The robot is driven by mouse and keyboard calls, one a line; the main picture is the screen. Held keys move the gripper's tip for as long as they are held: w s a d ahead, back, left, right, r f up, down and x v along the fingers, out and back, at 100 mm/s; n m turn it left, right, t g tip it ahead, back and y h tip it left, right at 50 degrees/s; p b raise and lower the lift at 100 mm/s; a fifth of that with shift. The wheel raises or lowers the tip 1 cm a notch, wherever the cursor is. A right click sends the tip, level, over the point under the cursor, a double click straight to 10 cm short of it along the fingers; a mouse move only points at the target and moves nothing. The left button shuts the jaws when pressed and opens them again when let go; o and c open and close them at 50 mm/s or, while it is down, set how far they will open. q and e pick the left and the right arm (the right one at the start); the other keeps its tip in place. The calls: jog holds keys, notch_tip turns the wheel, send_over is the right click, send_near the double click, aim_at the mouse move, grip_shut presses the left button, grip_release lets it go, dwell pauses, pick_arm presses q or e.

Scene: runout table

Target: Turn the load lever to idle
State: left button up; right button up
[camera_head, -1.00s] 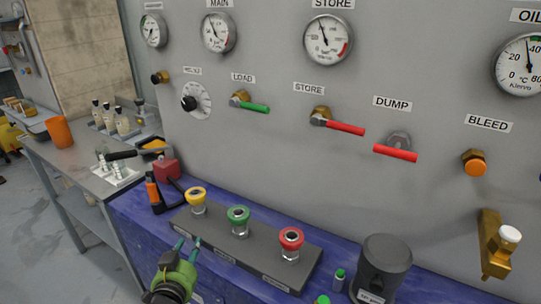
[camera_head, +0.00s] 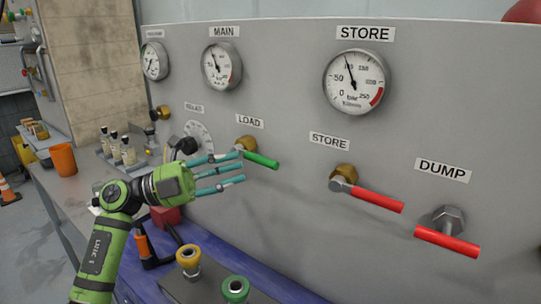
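The load lever (camera_head: 262,160) has a green handle on a brass valve body and sits on the grey panel under the LOAD label (camera_head: 249,121). Its handle points right and slightly down. My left gripper (camera_head: 226,171) is just left of and below the handle in the picture, its teal fingers spread and pointing right toward it. The fingers are open with nothing between them. I cannot tell whether a fingertip touches the valve body. My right gripper is not in view.
Red STORE (camera_head: 375,199) and DUMP (camera_head: 447,241) levers stick out of the panel to the right. A black-knobbed dial (camera_head: 200,137) is behind my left gripper. An orange cup (camera_head: 63,160) stands on the left bench.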

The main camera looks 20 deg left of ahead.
aim_at(263, 165)
pick_arm(q)
jog(key=shift+m+g, duration=0.3)
jog(key=shift+g, duration=0.2)
jog(key=p+x, duration=0.3)
jog(key=x, duration=0.3)
jog(key=shift+w+d+f, duration=0.1)
jog(key=shift+w+d, duration=0.1)
jog(key=shift+d, duration=0.1)
grip_shut()
